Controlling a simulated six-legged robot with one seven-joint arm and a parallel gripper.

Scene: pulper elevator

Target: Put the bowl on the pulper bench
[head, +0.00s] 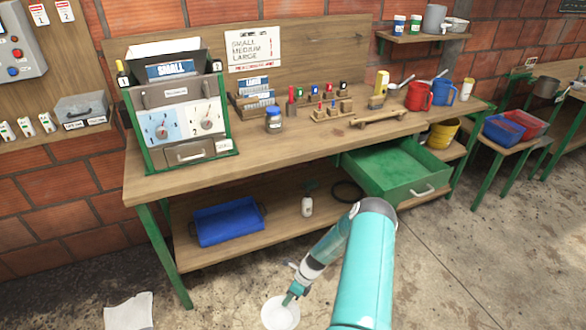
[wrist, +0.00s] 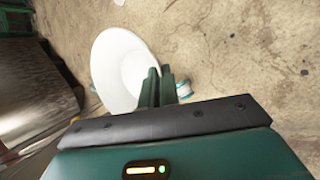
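The white bowl (head: 280,314) is low in the head view, at or near the concrete floor in front of the bench; I cannot tell whether it touches the floor. In the wrist view the bowl (wrist: 121,64) has its open side facing the camera. My gripper (head: 291,294) is at its rim, and in the wrist view the two fingers (wrist: 158,85) are close together with the rim between them. The wooden pulper bench (head: 300,151) with green legs stands behind; its top has a bare strip along the front.
A green drawer (head: 398,171) stands pulled out from the bench's front right. A blue tray (head: 228,223) and a white bottle (head: 307,207) are on the lower shelf.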

